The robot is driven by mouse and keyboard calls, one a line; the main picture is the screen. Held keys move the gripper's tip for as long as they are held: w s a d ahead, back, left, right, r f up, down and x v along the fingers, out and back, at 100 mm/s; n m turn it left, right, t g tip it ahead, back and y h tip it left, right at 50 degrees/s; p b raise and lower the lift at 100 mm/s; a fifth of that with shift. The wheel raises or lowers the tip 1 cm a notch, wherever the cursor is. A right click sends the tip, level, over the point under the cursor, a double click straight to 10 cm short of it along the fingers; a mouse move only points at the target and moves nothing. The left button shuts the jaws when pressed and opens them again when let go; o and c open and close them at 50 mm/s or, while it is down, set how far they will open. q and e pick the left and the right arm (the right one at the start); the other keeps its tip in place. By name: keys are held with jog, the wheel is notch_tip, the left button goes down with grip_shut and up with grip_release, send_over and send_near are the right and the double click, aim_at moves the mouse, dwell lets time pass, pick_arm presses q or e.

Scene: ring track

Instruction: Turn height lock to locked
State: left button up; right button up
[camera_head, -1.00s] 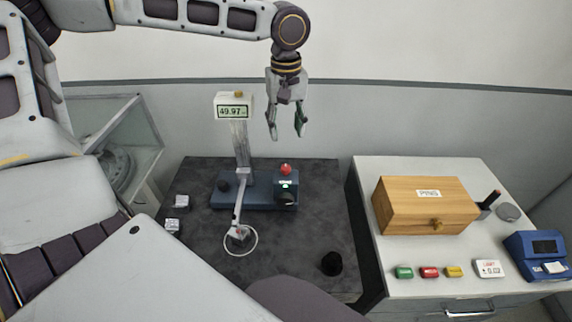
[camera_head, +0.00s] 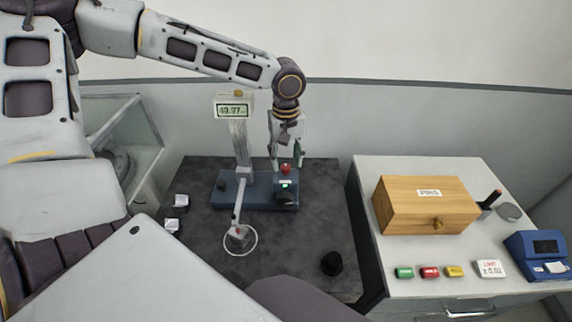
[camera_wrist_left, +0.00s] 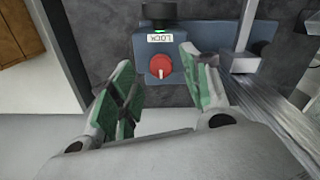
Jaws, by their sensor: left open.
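The height lock is a red knob (camera_wrist_left: 161,66) with a white pointer line, beside a "LOCK" label (camera_wrist_left: 160,38) and a lit green light on a dark blue base (camera_wrist_left: 182,90). In the head view the red knob (camera_head: 286,168) sits on the right end of the gauge base (camera_head: 240,192). My left gripper (camera_head: 287,160) points down just behind the knob, and its open fingers (camera_wrist_left: 160,92) straddle the knob area in the wrist view with nothing between them. Contact with the knob does not show. My right gripper is not in view.
The gauge's column carries a display (camera_head: 233,110) reading about 49.97. A white ring (camera_head: 240,241) lies under the probe on the dark mat (camera_head: 290,248). A wooden box (camera_head: 425,205) is on the right cabinet.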

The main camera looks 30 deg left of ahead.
aim_at(286, 167)
pick_arm(q)
notch_tip(286, 167, down, 2)
jog(key=shift+f, duration=0.55)
jog(key=shift+c, duration=0.5)
jog(key=c, duration=0.7)
jog(key=shift+c, duration=1.1)
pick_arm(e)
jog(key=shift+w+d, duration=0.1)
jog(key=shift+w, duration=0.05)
